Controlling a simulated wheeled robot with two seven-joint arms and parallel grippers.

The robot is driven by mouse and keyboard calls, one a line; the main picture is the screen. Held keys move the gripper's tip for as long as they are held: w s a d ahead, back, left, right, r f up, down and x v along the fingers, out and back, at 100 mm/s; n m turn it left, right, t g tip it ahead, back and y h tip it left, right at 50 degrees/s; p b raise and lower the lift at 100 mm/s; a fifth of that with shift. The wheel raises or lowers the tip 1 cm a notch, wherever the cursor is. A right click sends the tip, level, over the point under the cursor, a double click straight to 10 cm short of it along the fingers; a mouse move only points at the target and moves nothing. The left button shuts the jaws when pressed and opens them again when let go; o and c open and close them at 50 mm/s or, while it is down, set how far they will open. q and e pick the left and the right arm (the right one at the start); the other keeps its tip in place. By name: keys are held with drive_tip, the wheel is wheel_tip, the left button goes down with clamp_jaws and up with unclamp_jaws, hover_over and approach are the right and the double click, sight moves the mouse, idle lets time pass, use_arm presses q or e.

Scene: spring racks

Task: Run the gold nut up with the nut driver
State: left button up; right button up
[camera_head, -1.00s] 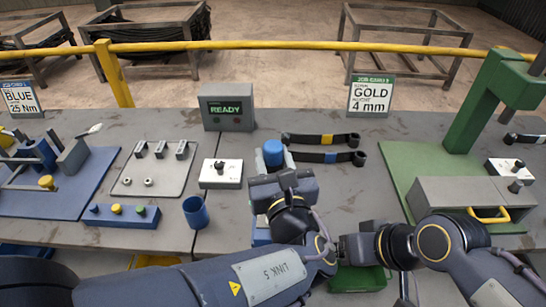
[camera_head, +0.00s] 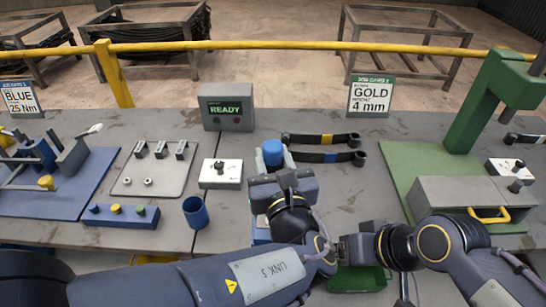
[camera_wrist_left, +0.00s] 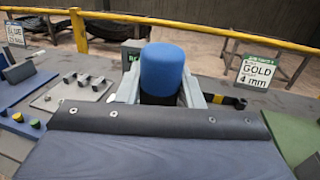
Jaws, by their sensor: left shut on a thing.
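My left gripper (camera_head: 272,168) is shut on an upright tool with a blue cylindrical cap (camera_head: 273,151), which I take to be the nut driver. In the left wrist view the blue cap (camera_wrist_left: 174,68) stands above a black body between the two pale fingers (camera_wrist_left: 162,92). The tool's lower end is hidden behind the gripper. The right hand (camera_head: 358,248) is close beside the left wrist, and its fingers cannot be made out. I cannot make out the gold nut. The sign (camera_head: 370,97) reads GOLD, 4 mm.
Two dark strips, one gold-banded (camera_head: 322,139) and one blue-banded (camera_head: 330,157), lie behind the tool. A green fixture (camera_head: 400,165) with a grey box stands right. A white block (camera_head: 221,173), blue cup (camera_head: 196,212), grey tray (camera_head: 157,170) and READY box (camera_head: 226,106) are left.

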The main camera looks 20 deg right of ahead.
use_arm(q)
drive_tip(key=shift+r, duration=0.1)
drive_tip(key=o, duration=0.6)
clamp_jaws()
drive_tip(key=shift+f+b, duration=1.25)
drive_tip(key=shift+f, duration=0.15)
idle(0.9)
drive_tip(key=shift+f, duration=0.2)
idle(0.8)
